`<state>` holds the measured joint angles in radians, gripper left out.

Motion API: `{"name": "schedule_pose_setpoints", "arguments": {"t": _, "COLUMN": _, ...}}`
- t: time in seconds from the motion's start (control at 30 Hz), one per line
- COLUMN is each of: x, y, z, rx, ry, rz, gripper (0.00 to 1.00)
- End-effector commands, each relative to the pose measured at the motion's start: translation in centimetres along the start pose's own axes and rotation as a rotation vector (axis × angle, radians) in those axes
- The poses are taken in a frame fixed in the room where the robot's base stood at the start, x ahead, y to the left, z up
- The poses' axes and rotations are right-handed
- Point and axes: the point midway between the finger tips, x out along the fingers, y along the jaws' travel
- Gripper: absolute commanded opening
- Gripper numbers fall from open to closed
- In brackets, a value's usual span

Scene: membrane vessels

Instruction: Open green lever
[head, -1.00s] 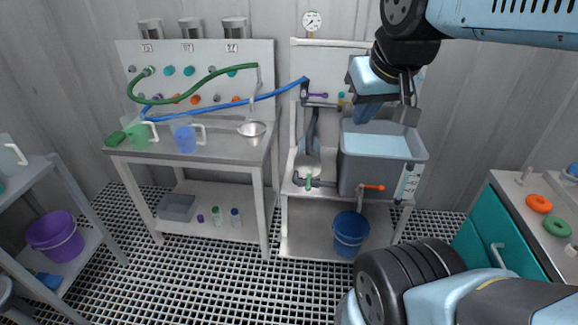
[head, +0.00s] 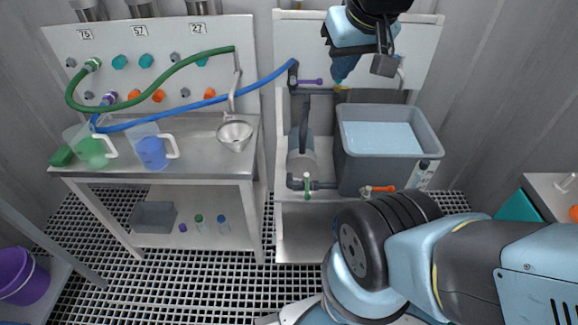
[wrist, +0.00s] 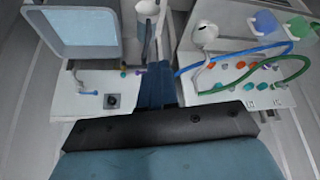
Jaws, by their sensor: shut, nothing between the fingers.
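A small green lever (head: 307,186) stands upright on the grey pipe at the lower left of the grey tank (head: 345,150) in the head view. My gripper (head: 339,80) is shut and empty. It hangs from the top with its blue fingers pointing down, in front of the white back panel and above the tank's back left corner. It is well above the green lever and apart from it. In the wrist view my gripper (wrist: 155,68) points toward the panel edge, close to small coloured fittings. I cannot make out the green lever there.
A purple lever (head: 311,81) sits on the panel left of my gripper. An orange lever (head: 380,189) is low on the tank front. Green (head: 190,60) and blue (head: 220,98) hoses cross the left bench. My own arm covers the lower right.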

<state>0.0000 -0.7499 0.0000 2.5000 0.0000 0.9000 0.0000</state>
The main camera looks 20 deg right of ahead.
Motion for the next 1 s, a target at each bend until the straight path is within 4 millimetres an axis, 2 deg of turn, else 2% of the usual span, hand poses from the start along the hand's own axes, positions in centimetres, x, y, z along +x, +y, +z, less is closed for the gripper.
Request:
{"name": "schedule_pose_setpoints", "arguments": {"t": 0.33, "x": 0.1, "y": 0.0, "z": -0.1, "rx": -0.003, "ry": -0.002, "rz": 0.001, "gripper": 0.00}}
{"name": "schedule_pose_setpoints", "arguments": {"t": 0.47, "x": 0.9, "y": 0.1, "z": -0.7, "rx": -0.026, "ry": -0.026, "rz": 0.013, "gripper": 0.00}}
{"name": "schedule_pose_setpoints", "arguments": {"t": 0.67, "x": 4.2, "y": 0.7, "z": -3.0, "rx": -0.124, "ry": -0.107, "rz": 0.055, "gripper": 0.00}}
{"name": "schedule_pose_setpoints", "arguments": {"t": 1.0, "x": 11.9, "y": 0.4, "z": -6.5, "rx": -0.345, "ry": -0.261, "rz": 0.115, "gripper": 0.00}}
